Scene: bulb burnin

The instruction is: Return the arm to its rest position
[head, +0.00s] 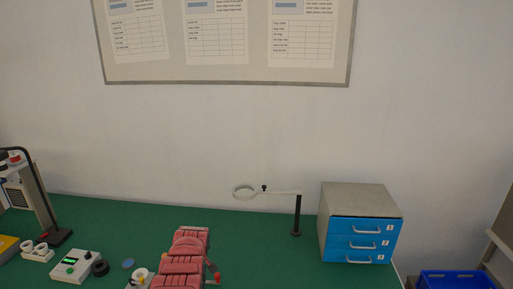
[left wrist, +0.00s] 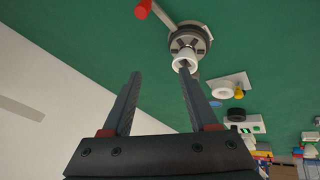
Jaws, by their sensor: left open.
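My left gripper (left wrist: 160,90) shows in the left wrist view with its two dark fingers apart and nothing between them. Past the tip of the right-hand finger is a round metal fixture (left wrist: 190,40) with a white ring-shaped part (left wrist: 186,60), on the green table. A red-tipped lever (left wrist: 143,9) reaches out from that fixture. I cannot tell whether the finger touches the white part. Neither gripper shows in the head view.
The green table (head: 110,215) holds a blue-fronted drawer cabinet (head: 360,230), a ring on a stand (head: 297,215), a red ribbed object (head: 184,262) and a box with a green display (head: 76,266). A blue crate (head: 455,279) stands at the right.

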